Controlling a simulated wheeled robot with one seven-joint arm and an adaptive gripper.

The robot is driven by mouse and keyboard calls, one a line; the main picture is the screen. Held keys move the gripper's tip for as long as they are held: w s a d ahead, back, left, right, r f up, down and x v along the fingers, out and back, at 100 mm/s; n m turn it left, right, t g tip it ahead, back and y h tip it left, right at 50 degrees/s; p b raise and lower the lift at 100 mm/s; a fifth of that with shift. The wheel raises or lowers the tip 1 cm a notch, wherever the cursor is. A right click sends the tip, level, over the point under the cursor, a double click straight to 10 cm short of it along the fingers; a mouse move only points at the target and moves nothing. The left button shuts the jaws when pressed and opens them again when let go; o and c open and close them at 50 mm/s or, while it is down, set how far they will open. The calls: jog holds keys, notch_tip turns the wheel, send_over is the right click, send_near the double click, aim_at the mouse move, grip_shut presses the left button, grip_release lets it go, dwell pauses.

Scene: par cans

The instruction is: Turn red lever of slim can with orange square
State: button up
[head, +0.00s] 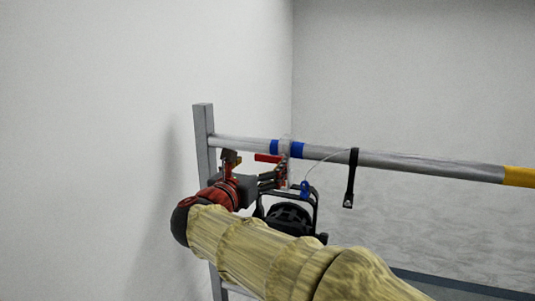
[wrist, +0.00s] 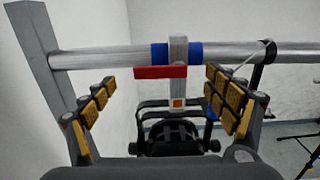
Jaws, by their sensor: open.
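The slim can (wrist: 178,137) hangs below the pipe at a clamp (wrist: 178,75) and shows black; in the head view its body (head: 288,219) is partly covered by my arm. An orange square (wrist: 177,102) marks the clamp's lower part. The red lever (wrist: 160,71) lies level across the clamp, reaching to its left; in the head view it shows as a red bar (head: 268,158). My gripper (wrist: 160,105) is open, with its yellow-padded fingers on either side of the lever and clamp. No contact with the lever is visible.
A silver pipe (head: 400,163) runs across with blue bands beside the clamp and a yellow band at right. A grey post (head: 204,150) stands at left near the wall. A black strap (head: 351,180) and a thin safety cable hang right of the clamp.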

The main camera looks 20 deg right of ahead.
aim_at(269, 157)
jog(key=x, duration=0.5)
jog(key=shift+w+d+p, duration=0.2)
jog(key=shift+w+p, duration=0.1)
jog(key=shift+p, duration=0.05)
jog(key=shift+c, duration=1.4)
jog(key=c, duration=1.4)
